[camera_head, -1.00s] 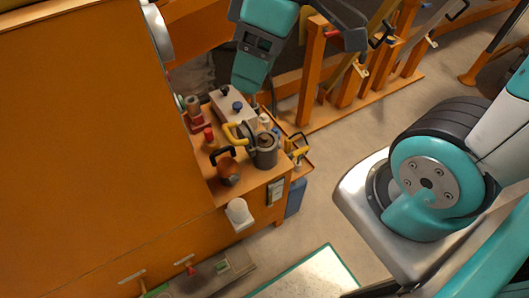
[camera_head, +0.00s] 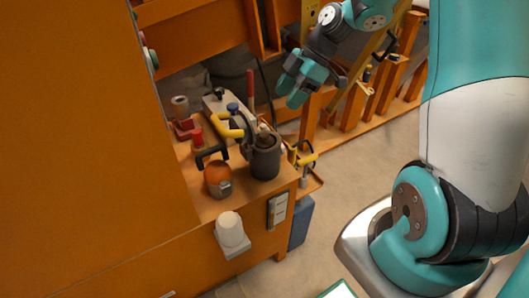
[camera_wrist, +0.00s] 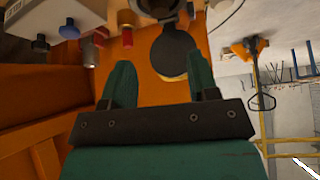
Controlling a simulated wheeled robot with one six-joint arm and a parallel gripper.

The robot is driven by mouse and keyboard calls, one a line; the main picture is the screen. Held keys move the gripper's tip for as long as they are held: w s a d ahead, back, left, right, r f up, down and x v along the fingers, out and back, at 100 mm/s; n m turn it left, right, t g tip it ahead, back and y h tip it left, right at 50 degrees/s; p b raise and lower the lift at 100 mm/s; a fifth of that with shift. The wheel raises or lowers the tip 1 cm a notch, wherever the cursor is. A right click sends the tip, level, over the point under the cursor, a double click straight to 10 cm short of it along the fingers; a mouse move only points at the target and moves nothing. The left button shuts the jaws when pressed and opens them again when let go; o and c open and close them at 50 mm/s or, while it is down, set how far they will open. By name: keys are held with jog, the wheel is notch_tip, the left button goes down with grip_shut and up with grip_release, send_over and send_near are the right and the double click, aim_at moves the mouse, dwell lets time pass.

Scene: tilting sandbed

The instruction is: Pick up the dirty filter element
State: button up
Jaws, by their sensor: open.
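A dark grey canister (camera_head: 265,160) stands upright on the orange bench, with a brownish piece (camera_head: 263,130) showing at its open top. I cannot tell for sure whether that piece is the dirty filter element; the canister's inside is mostly hidden. My gripper (camera_head: 291,92) is open and empty, above and behind the canister, apart from it. In the wrist view my gripper (camera_wrist: 158,70) shows two spread green fingers. A dark rounded thing with a tan edge (camera_wrist: 176,56) lies beyond them, towards the right finger; I cannot tell what it is.
A yellow handle (camera_head: 228,125) is beside the canister. An orange-brown round item (camera_head: 218,178), red fittings (camera_head: 196,136) and a tan cylinder (camera_head: 180,105) crowd the bench. A tall orange cabinet (camera_head: 80,140) blocks the left; orange posts stand behind.

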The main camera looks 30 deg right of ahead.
send_near(265, 134)
jog(key=x, duration=0.3)
jog(key=shift+a, duration=0.4)
jog(key=shift+d+b+x, duration=0.15)
jog(key=shift+b+x, duration=0.15)
jog(key=shift+x, duration=1.05)
jog(key=shift+d+b+x, duration=0.15)
jog(key=shift+b+x, duration=0.1)
jog(key=shift+x, duration=1.1)
jog(key=shift+f, duration=0.1)
grip_shut()
